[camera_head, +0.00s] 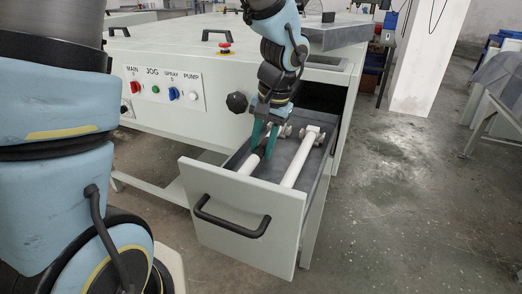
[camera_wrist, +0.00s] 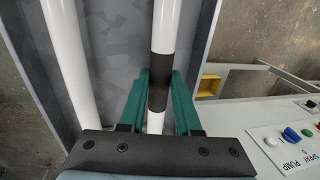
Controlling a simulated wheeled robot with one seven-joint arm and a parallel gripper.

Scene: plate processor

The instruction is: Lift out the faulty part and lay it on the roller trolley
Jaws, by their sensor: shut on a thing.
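An open drawer (camera_head: 228,213) of the machine holds two white rollers. The left roller (camera_head: 249,165) lies between the green fingers of my gripper (camera_head: 264,140), which points down into the drawer. In the wrist view this roller (camera_wrist: 166,22) has a dark band around it, and the green fingers (camera_wrist: 160,100) are shut on it from both sides. The other roller (camera_head: 302,157) lies beside it and is plain white where it shows; it is also in the wrist view (camera_wrist: 68,60). I cannot make out the roller trolley for certain.
The drawer front has a black handle (camera_head: 230,225). Buttons sit on the machine's control panel (camera_head: 165,90), left of the drawer. A yellow bin (camera_wrist: 210,84) shows beside the drawer in the wrist view. A covered table (camera_head: 500,80) stands far right. The floor between is clear.

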